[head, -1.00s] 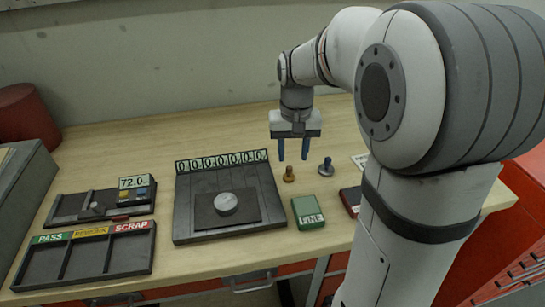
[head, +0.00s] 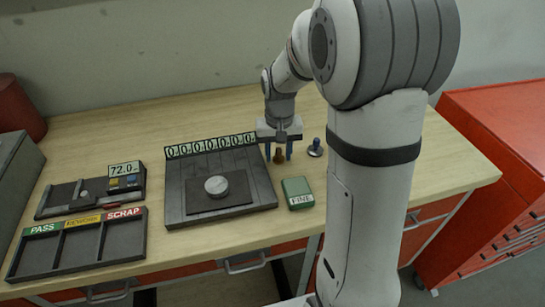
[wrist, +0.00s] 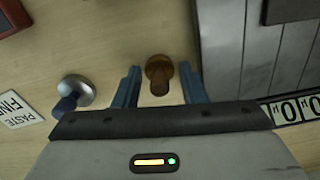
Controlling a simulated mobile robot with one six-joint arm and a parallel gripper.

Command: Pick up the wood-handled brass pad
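The wood-handled brass pad (head: 279,156) stands upright on the table, right of the dark plate with the counter. In the wrist view it shows as a brown knob on a round base (wrist: 159,72). My gripper (head: 279,150) is open, with its two blue fingers low on either side of the pad. In the wrist view the fingers (wrist: 160,88) flank the pad with a gap on each side, and I see no contact. A second pad with a blue handle and silver base (head: 315,148) stands just to the right; it also shows in the wrist view (wrist: 78,92).
A dark plate (head: 175,204) with a grey disc and a digit counter is close on the left. A green box (head: 297,193) lies in front of the pads. Sorting trays (head: 30,263) are at the far left. The back of the table is clear.

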